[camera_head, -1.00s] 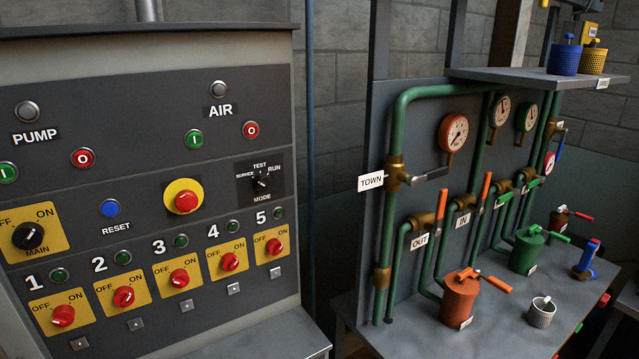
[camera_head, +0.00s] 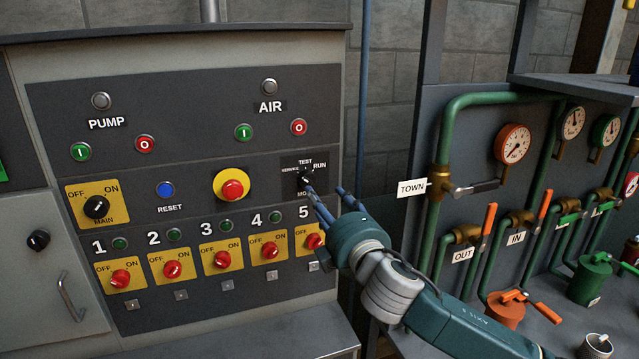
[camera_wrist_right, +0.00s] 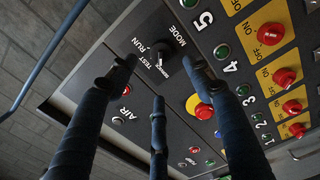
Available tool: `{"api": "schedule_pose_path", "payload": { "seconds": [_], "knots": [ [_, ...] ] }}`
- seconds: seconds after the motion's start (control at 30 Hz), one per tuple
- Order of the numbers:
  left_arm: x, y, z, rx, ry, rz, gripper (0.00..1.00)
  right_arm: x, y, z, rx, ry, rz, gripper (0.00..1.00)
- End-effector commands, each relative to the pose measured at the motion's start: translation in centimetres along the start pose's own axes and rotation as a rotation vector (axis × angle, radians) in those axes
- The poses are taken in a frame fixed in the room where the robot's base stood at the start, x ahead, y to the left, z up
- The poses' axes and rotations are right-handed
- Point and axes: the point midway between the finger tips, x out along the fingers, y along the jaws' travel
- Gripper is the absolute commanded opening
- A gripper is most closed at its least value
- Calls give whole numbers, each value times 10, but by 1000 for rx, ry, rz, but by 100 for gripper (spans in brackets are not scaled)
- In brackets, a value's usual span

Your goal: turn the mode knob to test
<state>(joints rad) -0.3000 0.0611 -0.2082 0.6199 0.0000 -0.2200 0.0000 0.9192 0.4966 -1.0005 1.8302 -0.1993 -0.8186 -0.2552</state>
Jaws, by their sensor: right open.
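The mode knob (camera_head: 305,182) is a small black knob on a black plate at the right of the grey control panel (camera_head: 240,275). Labels around it read SERVICE, TEST and RUN, with MODE below, partly covered by a finger. My right gripper (camera_head: 324,190) is open in front of the knob, its blue fingers pointing at the panel. In the right wrist view the knob (camera_wrist_right: 161,52) shows between the spread fingers (camera_wrist_right: 157,78), with nothing held. I cannot tell whether any finger touches it, or which label its mark points to. My left gripper is not in view.
Close by are the red emergency button (camera_head: 232,188) on its yellow disc and the number 5 red switch (camera_head: 314,241) below. To the right, green pipes (camera_head: 455,150) with valves and a TOWN handle (camera_head: 475,187) stand near my right arm.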

Motion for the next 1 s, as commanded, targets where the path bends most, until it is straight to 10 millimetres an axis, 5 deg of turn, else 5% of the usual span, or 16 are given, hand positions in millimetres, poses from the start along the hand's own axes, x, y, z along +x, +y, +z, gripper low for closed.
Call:
{"api": "schedule_pose_path", "payload": {
  "seconds": [0.23,0.5,1.0],
  "knots": [
    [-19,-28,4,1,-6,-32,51,46,3,-1,3,-2,-2,51],
    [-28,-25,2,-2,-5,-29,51,86,2,0,3,-1,0,51],
    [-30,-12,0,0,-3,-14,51,98,-1,0,4,-1,-1,49]
  ]
}}
